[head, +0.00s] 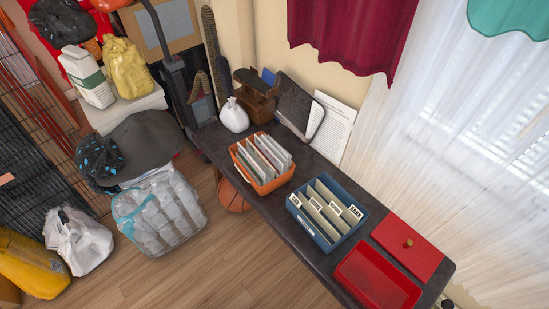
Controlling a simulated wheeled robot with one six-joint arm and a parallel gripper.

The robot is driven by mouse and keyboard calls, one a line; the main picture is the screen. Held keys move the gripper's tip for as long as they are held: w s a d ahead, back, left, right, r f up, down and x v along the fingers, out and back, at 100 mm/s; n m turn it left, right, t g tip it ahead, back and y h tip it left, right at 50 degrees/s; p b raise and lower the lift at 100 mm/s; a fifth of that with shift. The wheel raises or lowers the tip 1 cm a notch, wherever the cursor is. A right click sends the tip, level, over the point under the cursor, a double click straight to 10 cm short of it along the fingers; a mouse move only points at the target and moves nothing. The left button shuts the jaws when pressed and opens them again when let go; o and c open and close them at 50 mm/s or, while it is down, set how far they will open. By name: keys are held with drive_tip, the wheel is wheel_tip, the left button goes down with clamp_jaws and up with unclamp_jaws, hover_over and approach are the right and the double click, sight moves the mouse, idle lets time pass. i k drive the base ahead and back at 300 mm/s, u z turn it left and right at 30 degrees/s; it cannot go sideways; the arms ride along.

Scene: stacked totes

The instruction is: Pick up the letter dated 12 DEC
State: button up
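An orange bin (259,180) stands on the dark narrow table and holds several upright whitish papers or letters (267,155). No date can be read on any of them at this size, so I cannot tell which is dated 12 DEC. A blue bin (322,239) to its right holds several beige divider cards (325,207) with small white labels, too small to read surely. A large sheet with printed text (334,125) leans against the wall behind the table; its text is unreadable. My gripper is not in view.
The dark table (283,219) also bears an open, empty-looking red tray (377,279), a red lid with a knob (408,246), a white sack (234,116) and a brown wooden item (256,95). Bags and a basketball (233,197) lie on the floor. Wooden floor is clear in front.

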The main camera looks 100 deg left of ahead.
sight(278, 164)
drive_tip(key=k, duration=1.45)
drive_tip(key=u, duration=1.8)
drive_tip(key=i, duration=1)
